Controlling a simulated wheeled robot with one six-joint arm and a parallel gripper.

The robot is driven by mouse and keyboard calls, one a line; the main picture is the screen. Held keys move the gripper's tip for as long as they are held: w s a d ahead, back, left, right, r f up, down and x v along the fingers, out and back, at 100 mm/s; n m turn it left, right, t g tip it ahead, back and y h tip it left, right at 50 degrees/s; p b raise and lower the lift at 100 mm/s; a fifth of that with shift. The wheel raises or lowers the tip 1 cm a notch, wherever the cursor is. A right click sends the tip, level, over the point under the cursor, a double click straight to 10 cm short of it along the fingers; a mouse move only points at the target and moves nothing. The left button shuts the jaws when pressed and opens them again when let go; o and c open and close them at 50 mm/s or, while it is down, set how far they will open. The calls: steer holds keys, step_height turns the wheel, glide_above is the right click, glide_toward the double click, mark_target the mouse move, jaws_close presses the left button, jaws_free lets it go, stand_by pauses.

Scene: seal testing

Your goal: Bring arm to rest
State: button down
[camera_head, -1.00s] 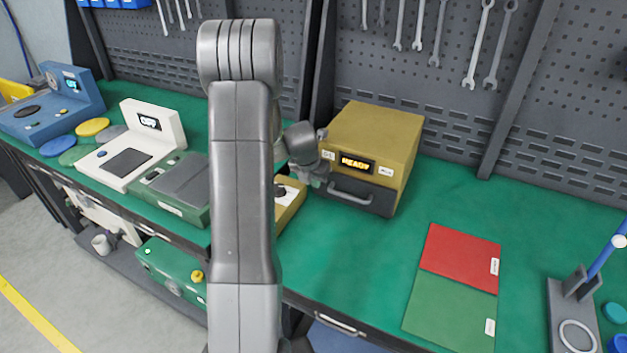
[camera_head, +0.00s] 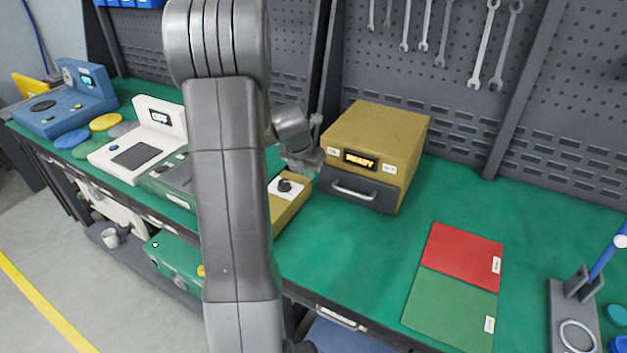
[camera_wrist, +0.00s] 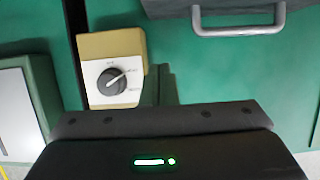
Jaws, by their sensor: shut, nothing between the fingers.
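My arm rises in the middle of the head view, its big grey links close to the camera. My gripper (camera_head: 308,162) shows small and partly hidden behind the arm, just left of the front of the yellow READY box (camera_head: 375,150). It is shut and appears empty, apart from the box as far as I can see. In the wrist view its dark housing, with a green light, fills the bottom. Ahead of it there are the knob unit (camera_wrist: 115,75) with a black dial and the metal drawer handle (camera_wrist: 238,25) of the box.
The green bench (camera_head: 340,250) holds a red mat (camera_head: 462,250) and a green mat (camera_head: 450,305) at right, with a stand (camera_head: 572,310) beyond. White (camera_head: 125,155) and blue (camera_head: 65,108) devices stand at left. Wrenches hang on the pegboard behind. The bench middle is clear.

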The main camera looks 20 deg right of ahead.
steer(key=shift+v, duration=1.45)
steer(key=shift+f, duration=0.15)
